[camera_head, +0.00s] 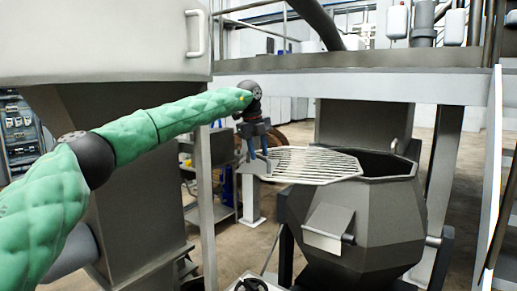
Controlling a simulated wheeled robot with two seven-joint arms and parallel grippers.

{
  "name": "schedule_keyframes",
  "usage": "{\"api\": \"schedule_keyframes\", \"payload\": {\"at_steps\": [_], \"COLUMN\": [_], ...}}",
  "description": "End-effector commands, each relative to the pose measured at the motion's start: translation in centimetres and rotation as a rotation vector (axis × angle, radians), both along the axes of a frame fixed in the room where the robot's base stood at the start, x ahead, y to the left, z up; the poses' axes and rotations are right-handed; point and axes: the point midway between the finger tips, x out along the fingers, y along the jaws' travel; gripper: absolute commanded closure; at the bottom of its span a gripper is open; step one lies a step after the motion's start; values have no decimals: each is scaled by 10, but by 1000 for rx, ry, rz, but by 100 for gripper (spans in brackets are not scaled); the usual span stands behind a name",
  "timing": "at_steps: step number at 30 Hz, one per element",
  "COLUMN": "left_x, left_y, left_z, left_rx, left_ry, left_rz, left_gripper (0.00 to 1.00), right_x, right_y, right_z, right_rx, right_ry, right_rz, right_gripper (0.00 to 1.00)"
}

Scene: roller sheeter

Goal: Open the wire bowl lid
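The wire bowl lid (310,165) is a pale grid of parallel bars with a flat rim. It lies roughly level over the left part of the dark, faceted metal bowl (345,225) and reaches out past the bowl's left side. The right part of the bowl's opening shows dark and uncovered. My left gripper (259,162) points down at the lid's left end, with its bluish fingers at the rim. A small gap shows between the fingers, but whether they grip the lid is too small to tell. My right gripper is not in view.
A large grey vessel (105,40) fills the upper left, above my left arm. A pale beam (350,84) crosses above the bowl. A white stair rail (492,170) stands at the right. A shelf cart (222,183) stands behind at the left.

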Motion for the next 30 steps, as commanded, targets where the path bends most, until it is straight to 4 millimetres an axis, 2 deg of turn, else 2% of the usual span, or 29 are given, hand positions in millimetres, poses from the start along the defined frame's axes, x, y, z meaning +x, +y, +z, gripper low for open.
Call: {"api": "schedule_keyframes", "payload": {"at_steps": [10, 15, 25, 30], "left_x": [0, 0, 5, 18], "left_y": [0, 0, 5, 18], "left_z": [-3, -2, 0, 1], "left_rx": [0, 0, -1, -1], "left_ry": [0, 0, 1, 0], "left_rz": [0, 0, -15, -56], "left_gripper": [68, 100, 100, 100], "right_x": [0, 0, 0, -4], "right_y": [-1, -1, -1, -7], "right_z": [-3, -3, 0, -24], "right_rx": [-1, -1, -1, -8], "right_ry": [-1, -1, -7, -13], "right_rz": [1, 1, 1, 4], "right_gripper": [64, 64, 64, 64]}}
